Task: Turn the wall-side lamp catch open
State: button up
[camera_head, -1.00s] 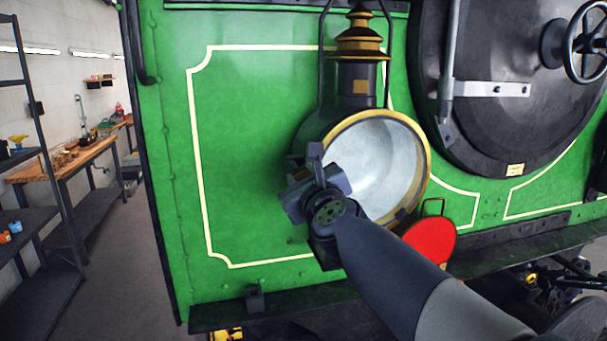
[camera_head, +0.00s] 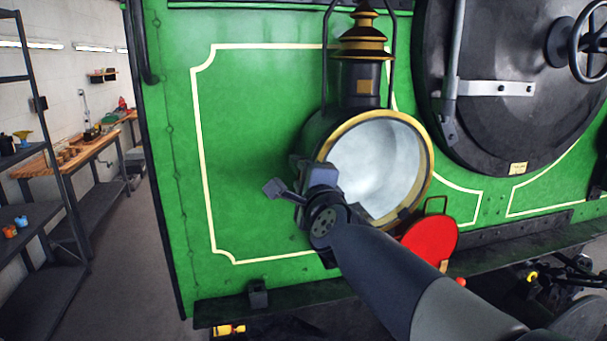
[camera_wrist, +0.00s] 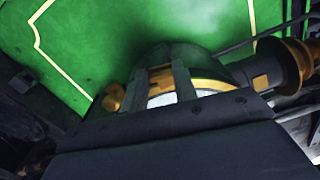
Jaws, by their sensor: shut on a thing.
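The lamp (camera_head: 378,160) has a round black body, a brass rim and a pale reflector, and is mounted on the green tram front. My gripper (camera_head: 308,168) is at the lamp's left side, the side away from the round black door. My wrist hides most of the jaws and the catch in the head view. In the wrist view my gripper (camera_wrist: 160,72) has its two dark fingers on either side of a small brass piece, apparently the wall-side lamp catch (camera_wrist: 160,82). The gripper is shut on it. The catch's exact angle cannot be told.
A red disc (camera_head: 430,241) with a handle stands just right of my arm, below the lamp. The lamp's brass-ringed chimney (camera_head: 362,45) rises above. The green panel (camera_head: 255,130) left of the lamp is clear. A shelf rack (camera_head: 45,220) and workbench (camera_head: 75,155) stand far left.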

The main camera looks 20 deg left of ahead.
jog(key=shift+r+n, duration=0.2)
jog(key=shift+n, duration=0.8)
jog(key=shift+r, duration=0.1)
jog(key=o, duration=0.9)
jog(key=shift+w+d, duration=0.1)
jog(key=shift+d, duration=0.05)
jog(key=shift+c, duration=0.2)
jog(key=shift+o, duration=0.7)
jog(key=shift+f, duration=0.2)
jog(key=p+v, duration=0.1)
jog(key=v, duration=0.9)
jog(key=shift+s, duration=0.45)
jog(key=shift+w, duration=0.15)
jog(key=x, duration=1)
jog(key=shift+w+f+b, duration=0.1)
jog(key=shift+w+b, duration=0.15)
jog(key=shift+b, duration=0.1)
